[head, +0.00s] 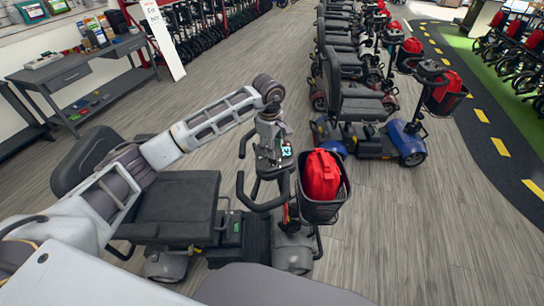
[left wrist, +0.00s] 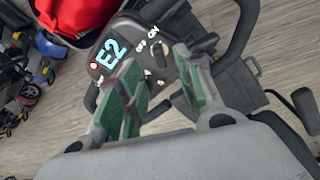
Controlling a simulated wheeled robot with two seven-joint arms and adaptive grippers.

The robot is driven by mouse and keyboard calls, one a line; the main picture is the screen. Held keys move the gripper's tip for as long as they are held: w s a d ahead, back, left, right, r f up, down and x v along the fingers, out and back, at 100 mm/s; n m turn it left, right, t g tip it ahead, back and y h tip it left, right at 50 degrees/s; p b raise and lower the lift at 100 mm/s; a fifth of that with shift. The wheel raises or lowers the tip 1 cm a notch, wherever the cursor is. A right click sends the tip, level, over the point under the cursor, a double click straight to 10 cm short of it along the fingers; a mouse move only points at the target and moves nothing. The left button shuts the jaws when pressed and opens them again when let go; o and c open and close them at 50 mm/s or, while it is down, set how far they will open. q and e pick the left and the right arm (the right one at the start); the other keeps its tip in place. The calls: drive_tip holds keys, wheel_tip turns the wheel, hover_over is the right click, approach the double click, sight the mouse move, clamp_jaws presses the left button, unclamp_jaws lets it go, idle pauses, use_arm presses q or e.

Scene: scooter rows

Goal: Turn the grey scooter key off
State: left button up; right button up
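The grey scooter (head: 178,208) stands below my left arm, its seat to the left and its tiller to the right. My left gripper (head: 272,160) is over the scooter's console, close to the handlebar. In the left wrist view the console's display (left wrist: 110,52) is lit and reads E2, with OFF and ON labels (left wrist: 149,43) beside it. The two green-padded fingers of my left gripper (left wrist: 163,85) are spread apart around the area just below these labels. Small parts show between them, but I cannot make out the key or its position. My right gripper is not in view.
The handlebar (head: 246,190) curves around the gripper. A black basket (head: 325,211) with a red bag (head: 321,176) is at the scooter's front. A blue scooter (head: 409,142) and a row of others stand behind. A grey desk (head: 75,75) is at the left. Open floor lies right.

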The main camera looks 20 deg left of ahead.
sight(272, 161)
use_arm(q)
drive_tip(key=shift+w+d+f+p, duration=0.1)
drive_tip(key=shift+f+p, duration=0.1)
drive_tip(key=shift+f, duration=1.3)
drive_tip(key=shift+w+f+p, duration=0.1)
drive_tip(key=shift+f+p, duration=0.1)
drive_tip(key=shift+f, duration=1.25)
drive_tip(key=shift+c, duration=0.2)
clamp_jaws()
